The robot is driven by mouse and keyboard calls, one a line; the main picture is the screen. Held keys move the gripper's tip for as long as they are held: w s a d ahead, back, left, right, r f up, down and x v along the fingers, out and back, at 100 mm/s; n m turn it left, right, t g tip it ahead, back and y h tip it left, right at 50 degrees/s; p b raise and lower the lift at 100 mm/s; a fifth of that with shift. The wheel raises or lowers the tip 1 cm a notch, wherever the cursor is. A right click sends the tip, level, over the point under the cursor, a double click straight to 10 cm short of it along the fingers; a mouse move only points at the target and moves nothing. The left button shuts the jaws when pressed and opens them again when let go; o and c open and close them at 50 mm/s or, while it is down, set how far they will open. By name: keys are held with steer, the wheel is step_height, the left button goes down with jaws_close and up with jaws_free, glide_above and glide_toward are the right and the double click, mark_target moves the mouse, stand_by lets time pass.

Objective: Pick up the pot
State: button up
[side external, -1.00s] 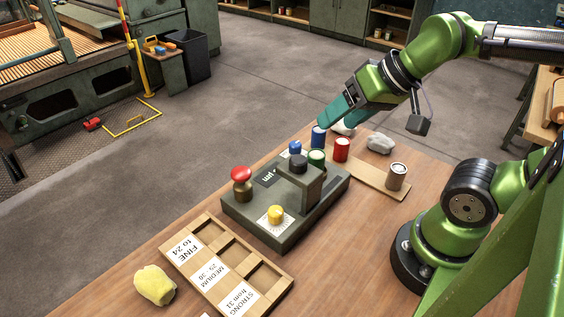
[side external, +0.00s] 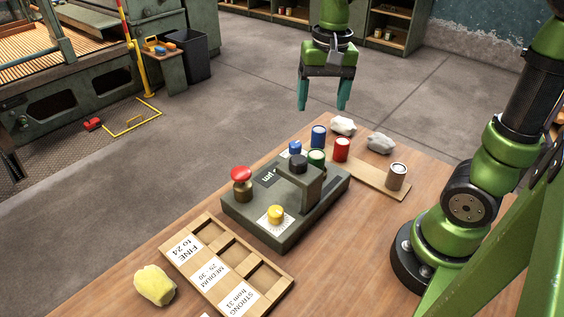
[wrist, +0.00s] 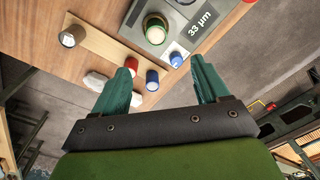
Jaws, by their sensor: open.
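Several small pots stand on the table: a blue pot (side external: 318,137), a red pot (side external: 341,150), a green pot (side external: 316,158) and a brown-grey pot (side external: 397,177). The green one stands on the measuring device, under its arm's far side; the brown-grey one stands on a wooden strip (side external: 372,179). The wrist view shows the blue (wrist: 152,80), red (wrist: 131,64), green (wrist: 155,30) and brown (wrist: 72,36) pots. My gripper (side external: 323,106) is open and empty, fingers pointing down, above and behind the pots. The wrist view shows its teal fingers (wrist: 164,75) spread apart.
The device (side external: 260,215) has a red mushroom button (side external: 241,176), a yellow button (side external: 275,214) and a blue button (side external: 295,148). A labelled wooden tray (side external: 226,262) and yellow cloth (side external: 155,285) lie in front. White (side external: 343,126) and grey (side external: 380,143) crumpled lumps lie near the pots.

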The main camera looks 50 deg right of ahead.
steer(key=r+m, duration=0.1)
glide_toward(316, 153)
steer(key=shift+m+g, duration=0.3)
steer(key=f, duration=0.5)
steer(key=shift+s+a+f, duration=0.2)
steer(key=shift+s+f, duration=0.05)
steer(key=shift+w+d+f, duration=0.1)
steer(key=shift+w+f, duration=0.1)
steer(key=shift+f, duration=1.15)
steer(key=shift+w+f, duration=0.2)
steer(key=shift+f, duration=1.15)
steer(key=shift+c, duration=0.3)
steer(key=c, duration=1.2)
